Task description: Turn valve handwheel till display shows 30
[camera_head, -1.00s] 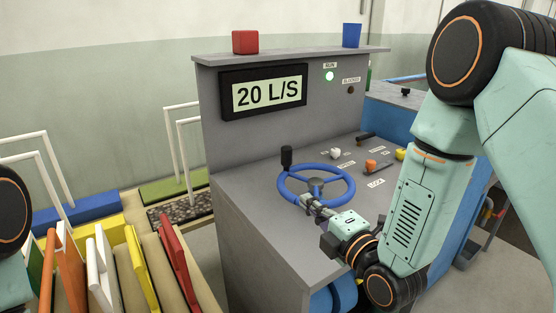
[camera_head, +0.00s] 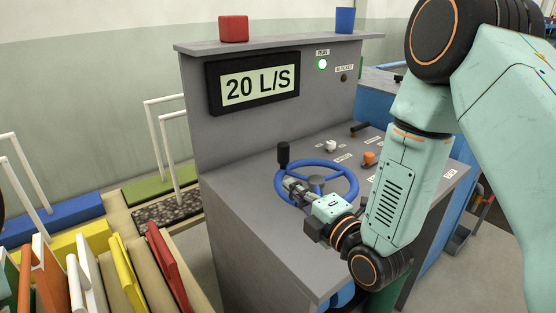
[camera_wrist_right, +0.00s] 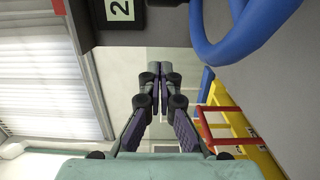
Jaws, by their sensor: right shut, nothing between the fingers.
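The blue valve handwheel (camera_head: 350,172) lies on the sloping grey console top, with a black upright knob (camera_head: 283,153) at its far left rim. It also shows in the wrist view (camera_wrist_right: 232,48). The display (camera_head: 254,88) on the upright panel reads 20 L/S; a corner of it shows in the wrist view (camera_wrist_right: 120,10). My right gripper (camera_head: 289,184) is at the wheel's left rim, below the knob; its fingertips meet in the wrist view (camera_wrist_right: 161,72) and hold nothing. I cannot tell whether it touches the rim. My left gripper is out of view.
A green lamp (camera_head: 320,65) under RUN is lit; the lamp under BLOCKED (camera_head: 344,77) is dark. A white knob (camera_head: 331,146) and an orange knob (camera_head: 369,158) sit behind the wheel. A red block (camera_head: 233,28) and blue cup (camera_head: 345,20) stand on the panel top.

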